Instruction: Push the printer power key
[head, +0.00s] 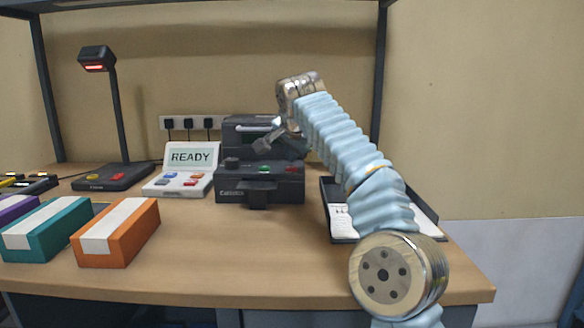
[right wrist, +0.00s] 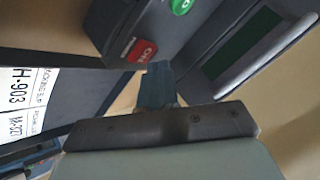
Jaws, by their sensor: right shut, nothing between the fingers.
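The black printer (head: 231,190) stands at the back middle of the table. A green key (head: 265,169) and a red key (head: 291,169) sit on its top panel. In the right wrist view the red key (right wrist: 141,50) bears white lettering, perhaps "ON", and the green key (right wrist: 181,5) is cut by the top edge. My right gripper (head: 259,146) is shut and empty above the printer panel. In the right wrist view its fingertips (right wrist: 159,68) are near the red key's lower right; I see no clear contact. My left gripper is not in view.
A scanner on a stand (head: 118,110) and a white device reading READY (head: 181,182) stand left of the printer. Orange (head: 142,235) and teal (head: 60,245) boxes lie at the front left. A dark tray with papers (head: 343,232) is partly hidden behind my arm.

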